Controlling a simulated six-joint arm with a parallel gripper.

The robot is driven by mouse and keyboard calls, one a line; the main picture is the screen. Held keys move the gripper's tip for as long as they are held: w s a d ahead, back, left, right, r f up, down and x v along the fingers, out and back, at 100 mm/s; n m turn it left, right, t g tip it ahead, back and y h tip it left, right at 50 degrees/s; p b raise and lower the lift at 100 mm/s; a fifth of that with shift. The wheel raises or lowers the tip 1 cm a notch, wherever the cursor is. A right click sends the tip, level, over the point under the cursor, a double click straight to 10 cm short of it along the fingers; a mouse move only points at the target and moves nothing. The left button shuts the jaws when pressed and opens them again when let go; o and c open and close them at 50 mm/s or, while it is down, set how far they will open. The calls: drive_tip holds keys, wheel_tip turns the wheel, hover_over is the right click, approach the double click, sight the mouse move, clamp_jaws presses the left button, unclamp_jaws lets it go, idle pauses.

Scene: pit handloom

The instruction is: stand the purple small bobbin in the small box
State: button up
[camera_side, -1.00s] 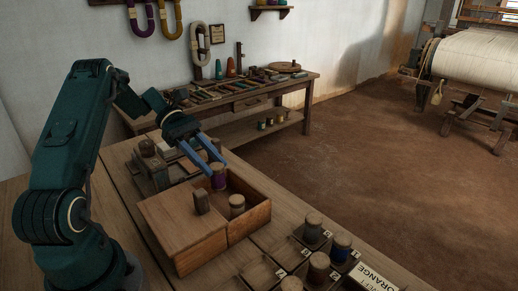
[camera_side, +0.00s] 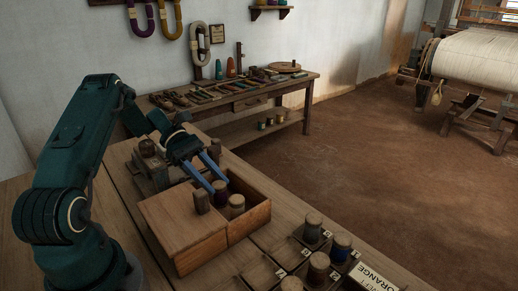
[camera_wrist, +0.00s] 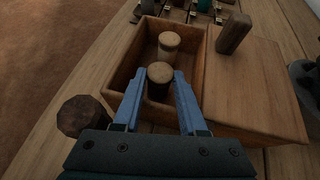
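The purple small bobbin (camera_side: 221,195) has a pale wooden top and is upright inside the open part of the wooden box (camera_side: 250,218). My gripper (camera_side: 220,186) points down into the box with its two blue fingers on either side of the bobbin. In the wrist view, the bobbin (camera_wrist: 160,82) sits between the fingertips, which appear to press on it. Its base is hidden, so I cannot tell whether it touches the box floor. Another bobbin with a pale top (camera_wrist: 169,43) stands in the same compartment, close beside it.
A flat lid with an upright wooden handle (camera_side: 201,201) covers the box's other half. A rack with several bobbins (camera_side: 313,228) and an ORANGE label (camera_side: 374,277) is in front. A dark wooden knob (camera_wrist: 83,117) stands near my gripper. Blocks lie behind the box.

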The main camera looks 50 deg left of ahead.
drive_tip(key=shift+f, duration=0.15)
drive_tip(key=shift+r, duration=0.3)
drive_tip(key=v, duration=0.5)
drive_tip(key=shift+a+r, duration=0.1)
drive_tip(key=shift+a, duration=0.1)
drive_tip(key=s+d+r+m+g+y, duration=0.1)
drive_tip(key=s+d+r+m+y, duration=0.1)
drive_tip(key=d+m, duration=0.1)
drive_tip(key=s+d+r+m+g+y, duration=0.1)
drive_tip(key=s+d+r+m+y, duration=0.1)
drive_tip(key=d, duration=0.4)
drive_tip(key=s+d+r+m+g+y, duration=0.1)
drive_tip(key=s+d+r+m+y, duration=0.1)
drive_tip(key=d+r+m+y, duration=0.1)
drive_tip(key=shift+d+m+g+y, duration=0.3)
drive_tip(key=shift+d+m+g, duration=0.1)
drive_tip(key=shift+d+m, duration=0.55)
drive_tip(key=s+d+r+m+t+y, duration=0.2)
drive_tip(key=s+d+m+t+y, duration=0.1)
drive_tip(key=m, duration=0.7)
drive_tip(key=s+t+y, duration=0.1)
drive_tip(key=s+t, duration=0.1)
drive_tip(key=t, duration=0.1)
drive_tip(key=shift+s+d+t+y, duration=0.2)
drive_tip(key=shift+d+t+y, duration=0.1)
drive_tip(key=shift+d+t, duration=0.1)
